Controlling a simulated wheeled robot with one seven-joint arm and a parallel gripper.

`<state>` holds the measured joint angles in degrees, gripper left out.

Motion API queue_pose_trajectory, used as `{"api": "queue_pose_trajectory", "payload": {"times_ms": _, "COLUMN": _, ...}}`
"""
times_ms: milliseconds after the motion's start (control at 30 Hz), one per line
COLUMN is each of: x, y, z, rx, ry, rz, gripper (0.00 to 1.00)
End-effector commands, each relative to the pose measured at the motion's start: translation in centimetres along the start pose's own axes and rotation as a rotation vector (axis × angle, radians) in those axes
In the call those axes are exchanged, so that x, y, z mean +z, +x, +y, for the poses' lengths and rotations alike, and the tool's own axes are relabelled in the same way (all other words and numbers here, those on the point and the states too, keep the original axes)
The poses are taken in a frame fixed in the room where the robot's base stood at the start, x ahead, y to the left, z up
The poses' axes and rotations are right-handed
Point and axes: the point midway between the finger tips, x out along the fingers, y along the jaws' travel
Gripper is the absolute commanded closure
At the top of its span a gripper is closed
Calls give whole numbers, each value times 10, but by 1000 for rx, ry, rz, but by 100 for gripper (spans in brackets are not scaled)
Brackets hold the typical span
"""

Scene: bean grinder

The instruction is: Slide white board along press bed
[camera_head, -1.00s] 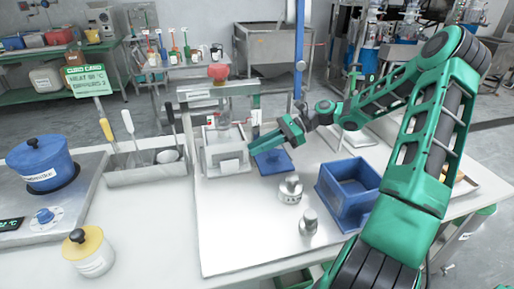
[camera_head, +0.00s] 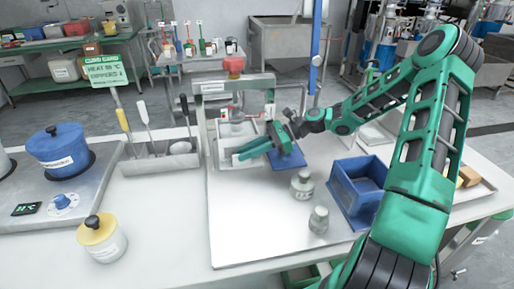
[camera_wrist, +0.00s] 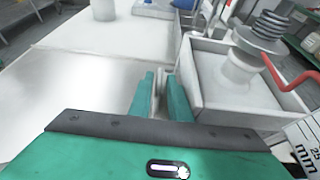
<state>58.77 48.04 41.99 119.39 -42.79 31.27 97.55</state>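The white board (camera_head: 226,142) appears as a shallow pale box on the bed under the press frame (camera_head: 207,93). In the wrist view its rim and walls (camera_wrist: 245,98) fill the right side. My gripper (camera_head: 240,152) is low at the front of the press, its green fingers pointing left along the board's near side. In the wrist view the two fingers (camera_wrist: 160,92) stand close together, the right one beside the box wall. A narrow pale strip shows between them. I cannot tell whether they clamp it.
A spring-wound post (camera_wrist: 245,55) and red lever (camera_wrist: 285,75) rise over the box. A blue pad (camera_head: 288,158) lies right of the press. Two metal weights (camera_head: 302,184) and a blue bin (camera_head: 357,190) stand nearer. The steel plate's front left (camera_head: 250,225) is clear.

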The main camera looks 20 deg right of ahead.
Motion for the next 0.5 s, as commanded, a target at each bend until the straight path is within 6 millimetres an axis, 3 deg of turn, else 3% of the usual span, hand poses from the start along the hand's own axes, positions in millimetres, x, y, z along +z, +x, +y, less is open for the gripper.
{"api": "queue_pose_trajectory", "payload": {"times_ms": 200, "x": 0, "y": 18, "z": 1, "rx": 2, "ry": 0, "rz": -1, "gripper": 83}}
{"api": "queue_pose_trajectory", "payload": {"times_ms": 500, "x": 0, "y": 21, "z": 0, "rx": 0, "ry": 0, "rz": 0, "gripper": 83}}
